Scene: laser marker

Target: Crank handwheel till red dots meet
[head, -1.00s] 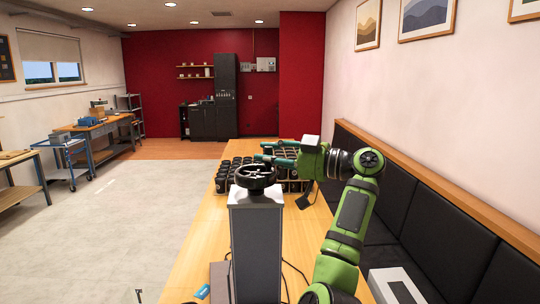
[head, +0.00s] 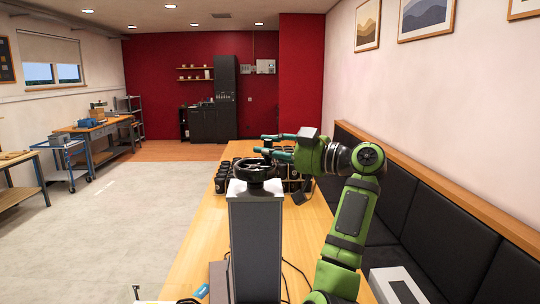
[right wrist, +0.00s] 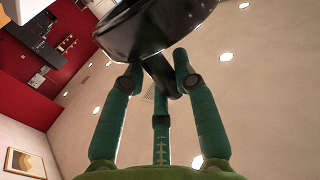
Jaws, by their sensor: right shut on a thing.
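The black handwheel (head: 255,172) sits on top of the tall grey column (head: 255,235) of the laser marker, in the middle of the head view. My right gripper (head: 268,144) reaches in from the right, just above and behind the wheel. In the right wrist view the dark wheel (right wrist: 130,30) fills the top, and a black handle (right wrist: 160,75) runs down from it between the green fingers. My right gripper (right wrist: 160,82) is shut on that handle. I cannot make out any red dots. My left gripper is not in view.
The column stands on a long wooden table (head: 205,250). Several black items (head: 222,178) are grouped behind the wheel. A black padded bench (head: 440,245) runs along the right wall. Open grey floor (head: 120,220) lies to the left.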

